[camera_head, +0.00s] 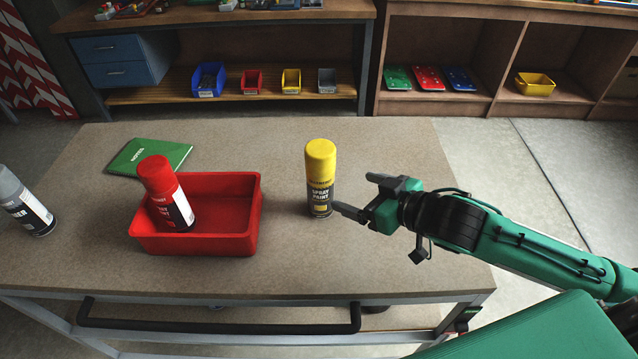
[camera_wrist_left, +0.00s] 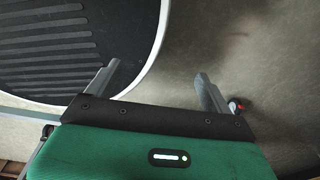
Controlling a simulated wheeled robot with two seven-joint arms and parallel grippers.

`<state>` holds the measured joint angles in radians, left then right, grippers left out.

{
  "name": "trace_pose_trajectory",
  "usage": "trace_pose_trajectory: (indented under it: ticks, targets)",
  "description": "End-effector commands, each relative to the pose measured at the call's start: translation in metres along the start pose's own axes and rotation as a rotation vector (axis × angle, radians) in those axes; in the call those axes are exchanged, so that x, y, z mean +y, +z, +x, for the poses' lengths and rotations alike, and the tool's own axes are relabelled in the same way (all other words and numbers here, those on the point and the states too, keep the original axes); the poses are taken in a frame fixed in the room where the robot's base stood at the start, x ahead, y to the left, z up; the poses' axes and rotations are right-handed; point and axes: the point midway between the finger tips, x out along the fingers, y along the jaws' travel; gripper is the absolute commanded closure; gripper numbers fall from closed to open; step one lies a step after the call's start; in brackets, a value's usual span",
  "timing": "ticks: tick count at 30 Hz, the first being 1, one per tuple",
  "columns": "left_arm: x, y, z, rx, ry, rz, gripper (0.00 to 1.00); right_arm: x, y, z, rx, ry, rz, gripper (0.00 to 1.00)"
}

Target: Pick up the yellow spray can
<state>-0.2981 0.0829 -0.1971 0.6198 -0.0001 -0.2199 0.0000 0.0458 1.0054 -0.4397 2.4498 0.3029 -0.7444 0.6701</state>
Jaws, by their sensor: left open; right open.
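The yellow spray can (camera_head: 320,178) stands upright on the table, with a yellow cap and a black label. My right gripper (camera_head: 358,196) is just right of the can, open, with its fingers pointing left toward it. One fingertip is close to the can's lower right side; I cannot tell whether it touches. My left gripper (camera_wrist_left: 158,85) shows only in the left wrist view, open and empty, over the floor and a round dark base with a pale rim. The spray can is not in that view.
A red tray (camera_head: 232,241) left of the can holds a tilted red spray can (camera_head: 166,195). A green notebook (camera_head: 150,157) lies behind it. A grey can (camera_head: 24,203) stands at the far left. The table (camera_head: 380,272) is clear in front of the yellow can.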

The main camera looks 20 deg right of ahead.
Motion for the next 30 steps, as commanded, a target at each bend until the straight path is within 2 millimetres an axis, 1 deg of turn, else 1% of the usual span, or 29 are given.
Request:
trace_pose_trajectory:
  ticks: [1,3,5,7,9,12,15,19,23,27,30]
  targets:
    - [0.014,0.015,-0.004,-0.02,0.015,0.0,0.16,0.0,-0.003,0.008,0.004,0.0,0.002,0.15]
    - [0.024,0.027,-0.009,-0.037,0.027,0.002,0.16,0.001,-0.004,0.02,0.004,0.001,0.003,0.15]
    - [0.026,0.031,-0.012,-0.041,0.029,0.003,0.16,0.001,-0.004,0.03,0.003,0.001,0.002,0.15]
    - [0.021,0.025,-0.014,-0.035,0.024,0.004,0.16,0.001,-0.004,0.042,0.003,0.002,0.001,0.15]
    - [0.012,0.013,-0.015,-0.02,0.014,0.005,0.16,0.001,-0.003,0.05,0.002,0.001,0.001,0.15]
    - [0.0,-0.008,-0.016,0.008,0.0,0.004,0.16,0.001,-0.002,0.058,0.001,0.001,0.001,0.15]
    - [-0.006,-0.018,-0.018,0.023,-0.005,0.002,0.16,0.001,-0.003,0.063,0.0,0.001,-0.001,0.15]
    - [-0.005,-0.015,-0.028,0.017,-0.005,0.001,0.16,0.003,-0.008,0.075,0.001,0.002,0.0,0.15]
    - [-0.002,-0.004,-0.038,0.002,-0.001,0.0,0.16,0.006,-0.012,0.093,0.001,0.002,-0.001,0.15]
    - [0.004,0.004,-0.041,-0.009,0.005,0.0,0.16,0.005,-0.009,0.108,0.0,0.001,0.0,0.15]
    - [0.007,0.004,-0.042,-0.01,0.008,0.001,0.16,0.005,-0.007,0.113,0.0,0.001,-0.002,0.15]
